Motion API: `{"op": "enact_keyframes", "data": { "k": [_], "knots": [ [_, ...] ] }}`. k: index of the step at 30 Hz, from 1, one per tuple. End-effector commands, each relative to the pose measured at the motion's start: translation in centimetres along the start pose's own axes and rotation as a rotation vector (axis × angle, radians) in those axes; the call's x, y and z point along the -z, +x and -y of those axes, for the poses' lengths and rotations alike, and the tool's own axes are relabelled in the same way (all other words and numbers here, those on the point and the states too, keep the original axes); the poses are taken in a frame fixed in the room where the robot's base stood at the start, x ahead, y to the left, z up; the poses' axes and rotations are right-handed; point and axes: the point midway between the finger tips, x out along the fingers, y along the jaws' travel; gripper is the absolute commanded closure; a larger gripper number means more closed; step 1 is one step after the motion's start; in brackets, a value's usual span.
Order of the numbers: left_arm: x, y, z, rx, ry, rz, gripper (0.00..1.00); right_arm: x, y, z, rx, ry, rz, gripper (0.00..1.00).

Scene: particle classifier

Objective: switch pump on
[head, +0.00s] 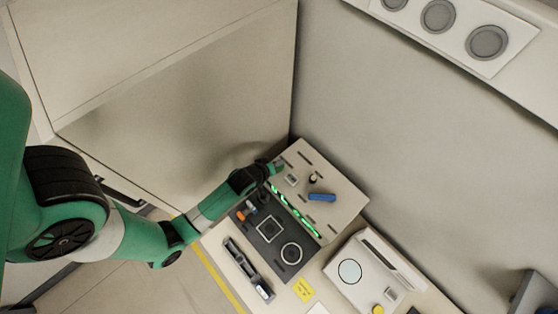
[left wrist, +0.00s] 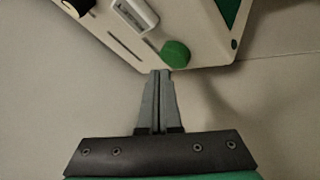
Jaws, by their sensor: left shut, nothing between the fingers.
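The beige panel (head: 338,190) of the classifier unit stands against the wall in the head view. In the left wrist view the same panel (left wrist: 195,20) carries a round green button (left wrist: 175,53) near its edge. My left gripper (left wrist: 159,75) is shut and empty, its tips just below the green button; I cannot tell whether they touch it. In the head view my left gripper (head: 277,167) is at the panel's upper-left corner, and the button is hard to make out there. My right gripper is not in view. No part is labelled as the pump in a readable way.
A blue handle (head: 322,197) and a black knob (head: 313,179) stand on the panel. A dark plate (head: 268,257) with a glowing green strip (head: 296,212) lies in front. A white balance-like device (head: 352,292) is to the right. A cabinet (head: 190,110) rises at left.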

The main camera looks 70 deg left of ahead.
Motion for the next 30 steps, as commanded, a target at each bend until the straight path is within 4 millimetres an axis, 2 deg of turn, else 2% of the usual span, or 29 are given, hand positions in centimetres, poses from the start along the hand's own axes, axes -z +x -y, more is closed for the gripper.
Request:
{"op": "enact_keyframes", "data": {
  "k": [30],
  "knots": [
    [-0.56, 0.78, 0.56, 0.0, 0.0, 0.0, 1.0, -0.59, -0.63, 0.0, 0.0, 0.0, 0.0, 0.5]
  ]
}}
